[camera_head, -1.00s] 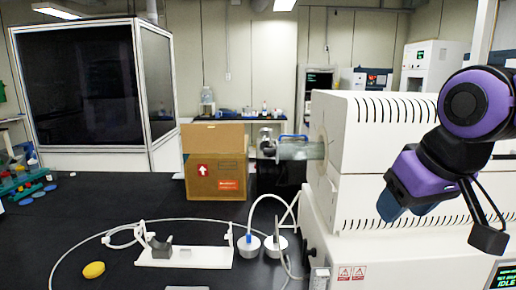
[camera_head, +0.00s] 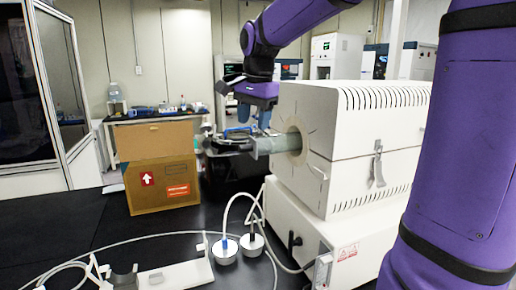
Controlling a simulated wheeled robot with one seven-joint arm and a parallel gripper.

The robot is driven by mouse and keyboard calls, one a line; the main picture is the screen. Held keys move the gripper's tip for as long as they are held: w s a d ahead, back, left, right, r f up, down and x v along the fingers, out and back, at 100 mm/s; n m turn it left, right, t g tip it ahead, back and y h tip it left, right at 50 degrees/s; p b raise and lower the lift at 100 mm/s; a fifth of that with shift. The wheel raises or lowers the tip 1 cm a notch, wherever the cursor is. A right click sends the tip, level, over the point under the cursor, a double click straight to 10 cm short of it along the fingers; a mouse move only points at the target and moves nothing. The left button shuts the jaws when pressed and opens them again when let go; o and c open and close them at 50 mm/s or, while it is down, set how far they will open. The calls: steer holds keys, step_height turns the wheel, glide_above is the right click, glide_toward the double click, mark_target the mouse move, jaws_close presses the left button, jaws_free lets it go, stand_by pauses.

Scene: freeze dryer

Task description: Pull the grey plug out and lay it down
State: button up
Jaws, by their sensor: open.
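A grey translucent tube (camera_head: 272,145) sticks out of the round opening in the side of the white furnace. Its left end (camera_head: 228,147) has dark and metallic parts. I cannot clearly make out a separate grey plug; if it is at or inside the tube, it is too small or hidden. My gripper (camera_head: 254,116) is open and points down, at or just above the outer part of the tube. I cannot tell whether its fingers touch the tube.
A white holder with a grey cradle (camera_head: 123,279) lies on the black bench at lower left. Two white round pieces (camera_head: 225,249) with cables stand right of it. A cardboard box (camera_head: 160,172) stands left of the tube. Black bench left of the box is clear.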

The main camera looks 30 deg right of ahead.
mark_target(245, 150)
steer(key=w+d+f+m, duration=0.1)
steer(key=w+m, duration=0.1)
steer(key=w, duration=0.1)
steer(key=w+d+f+m+g, duration=0.1)
steer(key=w+m, duration=0.1)
steer(key=w, duration=0.2)
steer(key=w+d+f+m, duration=0.1)
steer(key=w+d+m, duration=0.1)
steer(key=w, duration=0.2)
steer(key=shift+w+f+g, duration=0.2)
steer(key=shift+f+g, duration=0.05)
steer(key=shift+g, duration=0.05)
steer(key=shift+w+d+f+m, duration=0.15)
steer(key=shift+w+f+m, duration=0.1)
steer(key=shift+w+m, duration=0.2)
steer(key=shift+w+f, duration=0.1)
steer(key=shift+f, duration=4.4)
jaws_close()
steer(key=w+a, duration=0.2)
steer(key=a, duration=0.7)
steer(key=shift+a, duration=0.15)
steer(key=shift+s+a, duration=0.1)
steer(key=shift+s, duration=0.05)
